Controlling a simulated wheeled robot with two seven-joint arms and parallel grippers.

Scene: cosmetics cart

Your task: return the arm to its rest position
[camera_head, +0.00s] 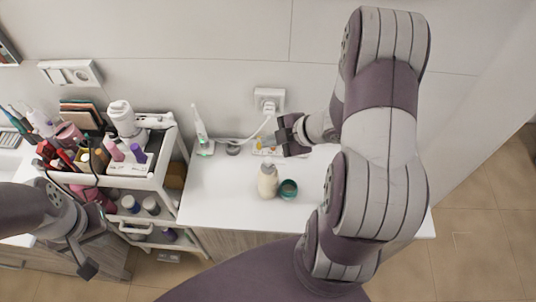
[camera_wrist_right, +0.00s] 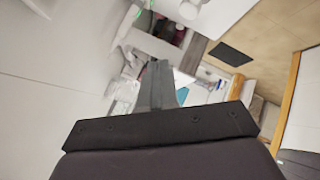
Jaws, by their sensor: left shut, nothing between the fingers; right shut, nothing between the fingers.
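My right arm rises large in the right half of the head view. Its gripper (camera_head: 291,134) is over the back of the white counter, near the wall outlet. It is shut and holds nothing. In the right wrist view the dark, closed fingers (camera_wrist_right: 157,88) point up the picture. My left gripper (camera_head: 88,268) is at the lower left, in front of the cosmetics cart and low over the floor. It is shut and empty.
A white counter (camera_head: 215,203) holds a cream bottle (camera_head: 267,182), a teal cup (camera_head: 288,189) and an electric toothbrush (camera_head: 201,132) on a charger. A crowded cart (camera_head: 157,182) stands left. An outlet (camera_head: 268,98) with a plug is behind my right gripper.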

